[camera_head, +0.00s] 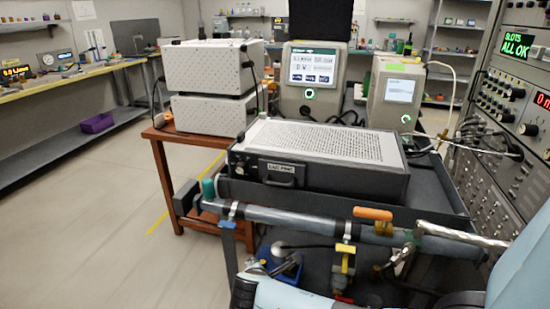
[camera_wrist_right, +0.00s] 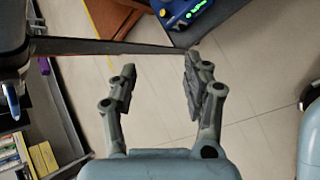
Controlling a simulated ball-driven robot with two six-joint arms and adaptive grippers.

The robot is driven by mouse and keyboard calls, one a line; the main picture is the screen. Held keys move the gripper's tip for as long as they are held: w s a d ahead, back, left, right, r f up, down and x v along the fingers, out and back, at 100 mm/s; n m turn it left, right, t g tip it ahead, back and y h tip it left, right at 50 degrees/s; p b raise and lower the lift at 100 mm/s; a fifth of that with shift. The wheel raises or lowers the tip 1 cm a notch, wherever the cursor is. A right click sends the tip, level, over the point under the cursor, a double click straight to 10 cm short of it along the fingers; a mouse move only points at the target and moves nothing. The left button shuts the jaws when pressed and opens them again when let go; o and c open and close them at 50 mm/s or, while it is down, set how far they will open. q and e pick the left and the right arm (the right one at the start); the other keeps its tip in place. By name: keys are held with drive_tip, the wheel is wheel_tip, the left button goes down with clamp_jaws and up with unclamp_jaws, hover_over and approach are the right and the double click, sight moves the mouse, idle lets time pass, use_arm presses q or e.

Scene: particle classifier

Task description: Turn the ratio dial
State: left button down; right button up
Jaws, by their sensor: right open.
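No dial labelled as the ratio dial can be read in these frames. Round green-lit knobs show on the screened instrument (camera_head: 314,70) at the back centre and on the smaller screened unit (camera_head: 395,95) to its right. Several small knobs show on the tall rack panel (camera_head: 500,100) at the right. My right gripper (camera_wrist_right: 158,72) is open and empty in the right wrist view, with bare floor behind its fingers. Its fingers cannot be made out in the head view. My left gripper is not in view.
A grey perforated box (camera_head: 325,150) lies on the dark cart, behind a horizontal pipe with an orange valve handle (camera_head: 373,213). White boxes (camera_head: 208,65) stand on a brown table. A blue device (camera_wrist_right: 185,12) tops the wrist view.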

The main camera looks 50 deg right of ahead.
drive_tip(key=s+a+f+m+g+y+b, duration=0.1)
drive_tip(key=s+f+m+b, duration=0.1)
drive_tip(key=s+f, duration=0.4)
wheel_tip(320, 180, down, 3)
drive_tip(key=shift+a+f+y, duration=0.15)
drive_tip(key=shift+a+y, duration=0.25)
drive_tip(key=shift+s, duration=0.1)
drive_tip(key=shift+c, duration=0.4)
